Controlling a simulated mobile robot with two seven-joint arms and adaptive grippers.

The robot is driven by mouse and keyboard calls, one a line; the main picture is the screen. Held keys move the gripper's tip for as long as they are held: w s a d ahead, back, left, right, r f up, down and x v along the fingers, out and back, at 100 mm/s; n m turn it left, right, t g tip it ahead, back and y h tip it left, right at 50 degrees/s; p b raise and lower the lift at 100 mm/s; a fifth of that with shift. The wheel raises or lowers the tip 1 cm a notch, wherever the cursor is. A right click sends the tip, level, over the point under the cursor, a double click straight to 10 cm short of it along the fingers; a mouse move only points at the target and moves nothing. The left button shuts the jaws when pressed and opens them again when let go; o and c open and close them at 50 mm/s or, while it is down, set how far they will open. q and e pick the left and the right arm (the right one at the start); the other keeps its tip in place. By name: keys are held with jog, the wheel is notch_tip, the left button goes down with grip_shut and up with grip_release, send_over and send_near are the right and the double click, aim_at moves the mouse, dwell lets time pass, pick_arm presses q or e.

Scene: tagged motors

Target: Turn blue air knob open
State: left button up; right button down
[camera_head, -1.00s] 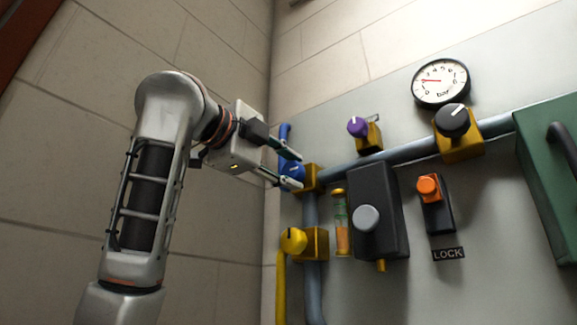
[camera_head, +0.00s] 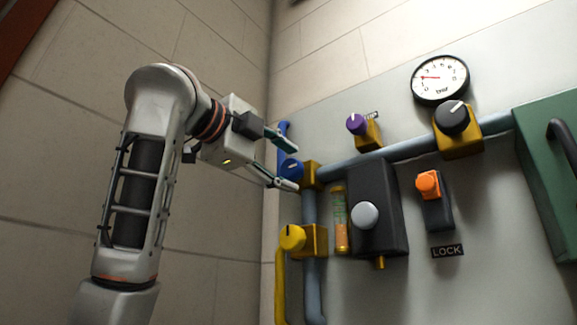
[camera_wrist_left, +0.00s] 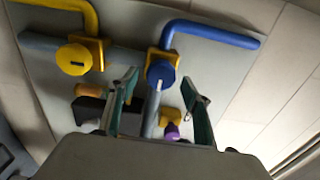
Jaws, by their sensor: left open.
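The blue knob (camera_head: 291,169) sits on a yellow valve block at the left end of the horizontal pipe. Its white mark shows on its face. My left gripper (camera_head: 287,165) is open in front of the knob, with one finger above it and one below it in the head view. In the left wrist view the blue knob (camera_wrist_left: 160,72) lies beyond and between the two spread fingers (camera_wrist_left: 162,90), nearer the left one, with its white mark pointing down. No contact is visible. My right gripper is not in view.
A yellow knob (camera_head: 292,237) is just below, and a purple knob (camera_head: 356,124) is to the right. A dark box (camera_head: 378,190), an orange button (camera_head: 428,184), a black knob (camera_head: 453,117) and a gauge (camera_head: 440,80) are further right. A bare tiled wall is left.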

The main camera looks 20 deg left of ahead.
pick_arm(q)
jog(key=v, duration=0.6)
jog(key=shift+s, duration=0.25)
jog(key=shift+a, duration=0.1)
